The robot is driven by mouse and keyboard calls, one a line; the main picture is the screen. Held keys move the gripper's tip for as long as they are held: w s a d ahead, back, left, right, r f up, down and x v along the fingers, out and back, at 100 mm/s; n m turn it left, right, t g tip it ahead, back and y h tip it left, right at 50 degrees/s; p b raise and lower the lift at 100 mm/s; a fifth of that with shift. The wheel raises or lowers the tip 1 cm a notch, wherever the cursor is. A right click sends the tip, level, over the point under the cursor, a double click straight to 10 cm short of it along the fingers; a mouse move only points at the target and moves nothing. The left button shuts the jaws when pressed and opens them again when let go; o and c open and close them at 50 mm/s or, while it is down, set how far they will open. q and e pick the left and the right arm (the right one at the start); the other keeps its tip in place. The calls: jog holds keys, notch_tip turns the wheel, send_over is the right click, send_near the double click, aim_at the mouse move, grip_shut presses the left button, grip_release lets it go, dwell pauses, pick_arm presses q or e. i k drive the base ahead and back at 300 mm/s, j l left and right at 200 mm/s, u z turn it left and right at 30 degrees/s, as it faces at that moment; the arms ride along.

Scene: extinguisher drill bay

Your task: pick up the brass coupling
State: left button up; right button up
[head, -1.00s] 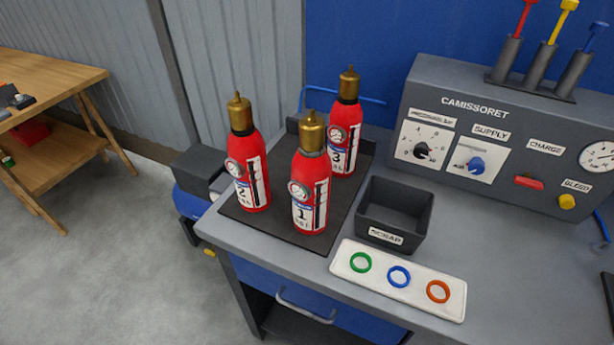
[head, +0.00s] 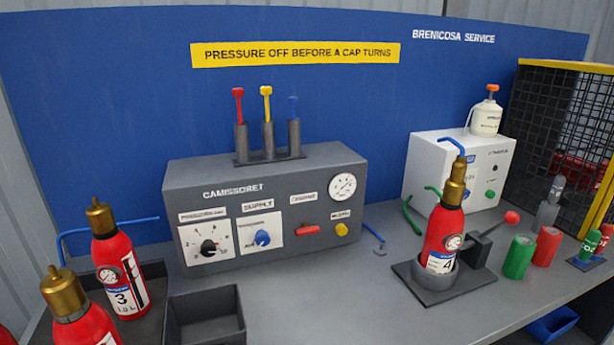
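I cannot pick out a separate loose brass coupling. Brass-coloured fittings top the red extinguishers. Extinguisher 4 (head: 441,238) stands upright in a dark round holder (head: 437,284) at the right, with a tall brass top (head: 455,183). Extinguisher 3 (head: 119,272) stands at the left with a brass top (head: 100,215). Another red extinguisher (head: 86,329) with a brass top (head: 63,290) is cut off by the bottom edge. Neither of my grippers is in view.
A grey control panel (head: 300,206) stands at the back of the grey bench (head: 330,290). The dark scrap bin (head: 205,312) is at the front left. A white box (head: 425,165), green (head: 519,257) and red (head: 547,246) cylinders and a mesh cage (head: 555,140) stand right.

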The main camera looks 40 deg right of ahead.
aim_at(459, 167)
jog(key=z, duration=2.3)
